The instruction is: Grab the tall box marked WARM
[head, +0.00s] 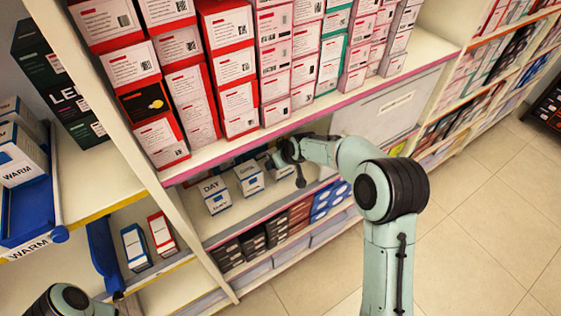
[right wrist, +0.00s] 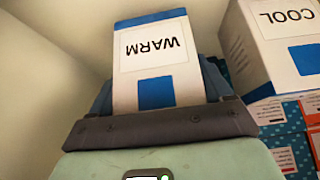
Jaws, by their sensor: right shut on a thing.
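The tall white box marked WARM (right wrist: 150,55) stands between the fingers of my right gripper (right wrist: 158,92) in the right wrist view. It has a blue square and a blue top edge, and its lettering appears upside down. The right gripper is shut on it. In the head view my right gripper (head: 286,158) is at the middle shelf, and my arm hides most of what it holds.
A box marked COOL (right wrist: 280,35) stands close to the right of the WARM box in the right wrist view. A DAY box (head: 214,195) stands farther left on the shelf. The shelf above holds red-and-white boxes (head: 232,65). Another WARM box (head: 18,165) is at far left.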

